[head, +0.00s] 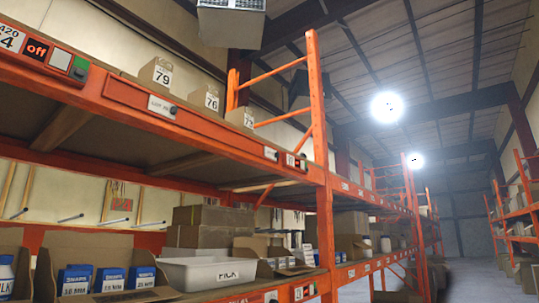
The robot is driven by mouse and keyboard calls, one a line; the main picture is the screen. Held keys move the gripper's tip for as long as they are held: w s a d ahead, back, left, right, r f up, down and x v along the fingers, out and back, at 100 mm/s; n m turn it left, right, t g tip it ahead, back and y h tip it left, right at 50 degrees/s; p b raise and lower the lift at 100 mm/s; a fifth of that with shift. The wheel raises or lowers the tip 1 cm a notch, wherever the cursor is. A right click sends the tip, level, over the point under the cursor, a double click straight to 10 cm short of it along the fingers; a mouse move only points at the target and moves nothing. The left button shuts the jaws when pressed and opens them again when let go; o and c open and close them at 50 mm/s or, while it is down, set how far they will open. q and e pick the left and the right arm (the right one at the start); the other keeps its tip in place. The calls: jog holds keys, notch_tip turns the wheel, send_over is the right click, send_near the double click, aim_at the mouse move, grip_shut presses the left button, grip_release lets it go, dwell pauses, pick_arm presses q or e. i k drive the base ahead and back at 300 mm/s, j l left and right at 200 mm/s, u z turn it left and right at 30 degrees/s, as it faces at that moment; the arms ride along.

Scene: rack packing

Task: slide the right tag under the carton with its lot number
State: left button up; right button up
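On the upper shelf stand cartons with number labels: a carton marked 79 (156,73), one marked 76 (207,98) and one farther along (241,117) whose number looks like 73. A white tag (162,106) with small "LOT" print sits on the orange beam below the cartons; its number is too small to read surely. Another small white tag (270,154) is farther right on the beam. Neither of my grippers shows in the head view.
An orange rack upright (320,150) stands right of the cartons. A display reading "off" (37,49) is at upper left. The aisle (480,280) is at right.

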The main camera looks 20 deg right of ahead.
aim_at(271, 153)
jog(key=i+l+u, duration=0.1)
jog(key=l, duration=0.2)
jog(key=i+l, duration=0.15)
jog(key=l, duration=0.15)
jog(key=i+l+u, duration=0.15)
jog(key=l, duration=0.15)
jog(key=i+l, duration=0.1)
jog(key=l, duration=0.2)
jog(key=u, duration=0.05)
